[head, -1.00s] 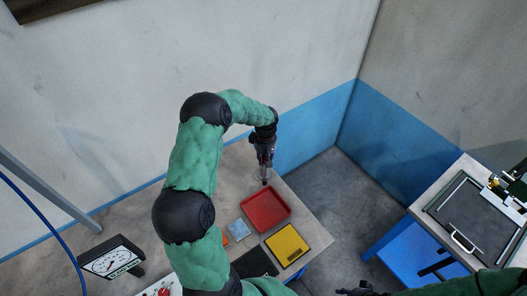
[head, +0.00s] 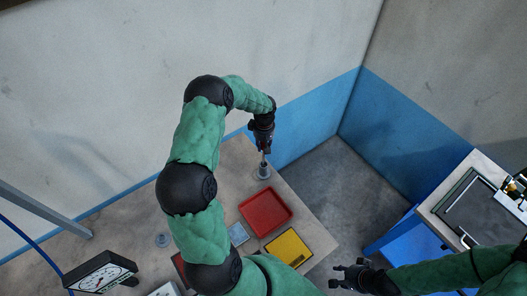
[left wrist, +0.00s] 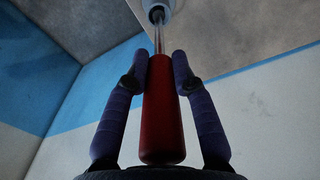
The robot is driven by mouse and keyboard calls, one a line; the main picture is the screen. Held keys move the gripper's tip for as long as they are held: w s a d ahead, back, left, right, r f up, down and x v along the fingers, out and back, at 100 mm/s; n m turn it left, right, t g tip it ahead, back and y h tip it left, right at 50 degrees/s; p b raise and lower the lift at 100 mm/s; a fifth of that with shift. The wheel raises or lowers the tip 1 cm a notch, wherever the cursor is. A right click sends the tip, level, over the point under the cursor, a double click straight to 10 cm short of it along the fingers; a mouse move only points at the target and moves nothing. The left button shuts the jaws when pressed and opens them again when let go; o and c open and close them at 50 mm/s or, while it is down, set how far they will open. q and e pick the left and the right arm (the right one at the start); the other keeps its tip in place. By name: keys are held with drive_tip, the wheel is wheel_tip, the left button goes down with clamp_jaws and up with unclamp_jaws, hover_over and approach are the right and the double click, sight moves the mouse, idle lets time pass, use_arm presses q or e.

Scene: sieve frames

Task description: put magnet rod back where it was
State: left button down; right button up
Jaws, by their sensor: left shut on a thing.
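The magnet rod has a red handle (left wrist: 163,110) and a thin bright shaft in the left wrist view. My left gripper (head: 263,148) is shut on the red handle, one finger on each side (left wrist: 163,65). In the head view the rod's shaft points down to a round grey base (head: 263,172) near the table's back edge. In the left wrist view the shaft ends at a pale round piece (left wrist: 158,10); I cannot tell whether it is seated there. My right gripper (head: 340,278) is open and empty, low in the head view, away from the rod.
A red tray (head: 265,211), a yellow scale (head: 288,249) and a small blue item (head: 238,234) are on the table. Another round grey base (head: 161,240) and a dial gauge (head: 100,272) are at left. A second table with a dark framed panel (head: 480,215) stands right.

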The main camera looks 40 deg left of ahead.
use_arm(q)
wheel_tip(320, 180, down, 3)
drive_tip(key=shift+s+f+b, duration=0.1)
drive_tip(key=shift+s+b, duration=0.05)
drive_tip(key=shift+b, duration=0.3)
drive_tip(key=shift+f, duration=0.15)
drive_tip(key=shift+f, duration=0.15)
drive_tip(key=c, duration=1)
unclamp_jaws()
drive_tip(key=shift+c, duration=0.2)
